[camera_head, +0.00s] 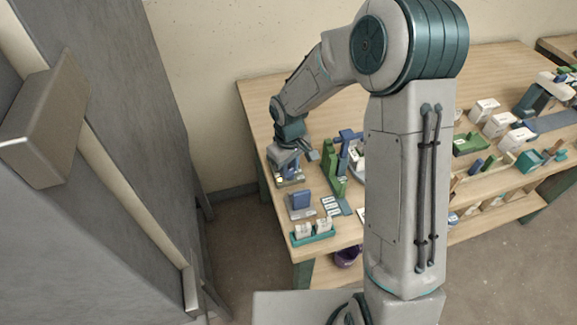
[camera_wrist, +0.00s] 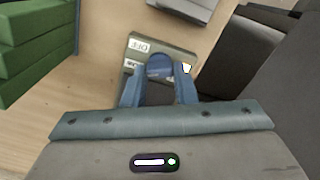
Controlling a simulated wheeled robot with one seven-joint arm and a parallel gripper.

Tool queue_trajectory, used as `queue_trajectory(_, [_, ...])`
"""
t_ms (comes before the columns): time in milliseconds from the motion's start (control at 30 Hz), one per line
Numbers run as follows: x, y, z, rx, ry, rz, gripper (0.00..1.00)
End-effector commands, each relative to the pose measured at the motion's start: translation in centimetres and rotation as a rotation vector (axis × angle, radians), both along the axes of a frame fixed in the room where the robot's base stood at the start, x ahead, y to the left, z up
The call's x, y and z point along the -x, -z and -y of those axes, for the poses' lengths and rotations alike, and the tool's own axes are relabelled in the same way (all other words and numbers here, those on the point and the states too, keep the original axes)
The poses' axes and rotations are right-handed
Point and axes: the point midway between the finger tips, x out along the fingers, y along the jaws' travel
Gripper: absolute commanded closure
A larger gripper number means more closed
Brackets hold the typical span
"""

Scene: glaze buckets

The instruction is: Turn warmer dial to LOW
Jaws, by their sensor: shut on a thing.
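The warmer's control plate (camera_wrist: 137,46) lies under my gripper in the wrist view, with a white label reading OFF at its upper left. A second white label sits below it, partly hidden, and a small yellow-and-white mark shows at the right. The round blue dial (camera_wrist: 160,66) is between the fingertips of my gripper (camera_wrist: 159,77), which is shut on it. Which label the dial points to cannot be told. In the head view my gripper (camera_head: 287,160) reaches down over the warmer (camera_head: 288,178) at the table's left end, hiding much of it.
Green blocks (camera_wrist: 35,45) stand left of the gripper in the wrist view. In the head view a green rack (camera_head: 331,165) stands right of the warmer. A blue block on a grey base (camera_head: 301,201) and a teal tray (camera_head: 312,234) sit nearer. The wooden table (camera_head: 262,110) is bare behind.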

Motion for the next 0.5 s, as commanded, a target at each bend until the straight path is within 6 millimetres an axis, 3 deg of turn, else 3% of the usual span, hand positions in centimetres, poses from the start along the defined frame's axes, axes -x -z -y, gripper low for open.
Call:
queue_trajectory(400, [-0.09,-0.12,-0.11,-0.002,-0.008,0.004,0.97])
queue_trajectory(433, [-0.09,-0.12,-0.11,-0.002,-0.008,0.004,0.72])
queue_trajectory(500, [-0.09,-0.12,-0.09,-0.002,-0.008,0.004,0.53])
